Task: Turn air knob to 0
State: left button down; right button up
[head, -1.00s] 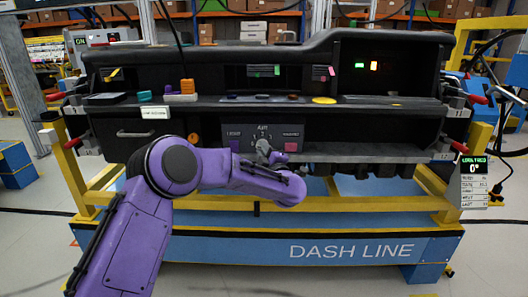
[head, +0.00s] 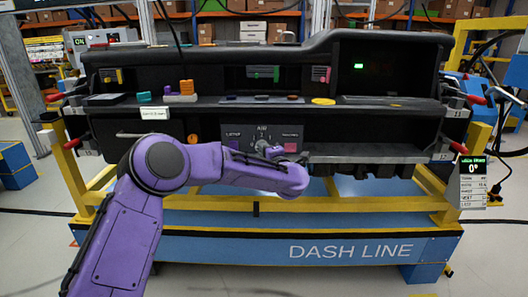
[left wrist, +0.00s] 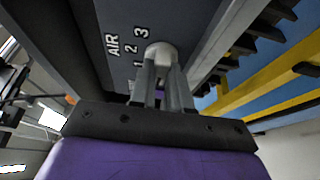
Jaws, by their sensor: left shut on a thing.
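The air knob (left wrist: 160,50) is a pale round knob on the dark grey AIR panel (left wrist: 118,38). In the left wrist view the digits 1, 2 and 3 show beside it. My left gripper (left wrist: 164,72) has its two grey fingers closed on the knob, one on each side. In the head view the AIR panel (head: 240,132) is low in the middle of the dashboard, and my left gripper (head: 264,148) meets it from the front and hides most of the knob. The knob's exact pointer setting cannot be made out. My right gripper is not in view.
A purple button (head: 234,144) and a pink button (head: 290,148) flank the knob. An orange round knob (head: 192,138) sits further left. A grey ledge (head: 370,150) runs right of the panel. A yellow frame (head: 330,203) stands below the dashboard.

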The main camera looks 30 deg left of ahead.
pick_arm(q)
jog(key=c, duration=1.1)
grip_release()
jog(key=v, duration=1)
jog(key=shift+s+d, duration=0.1)
jog(key=shift+d, duration=0.15)
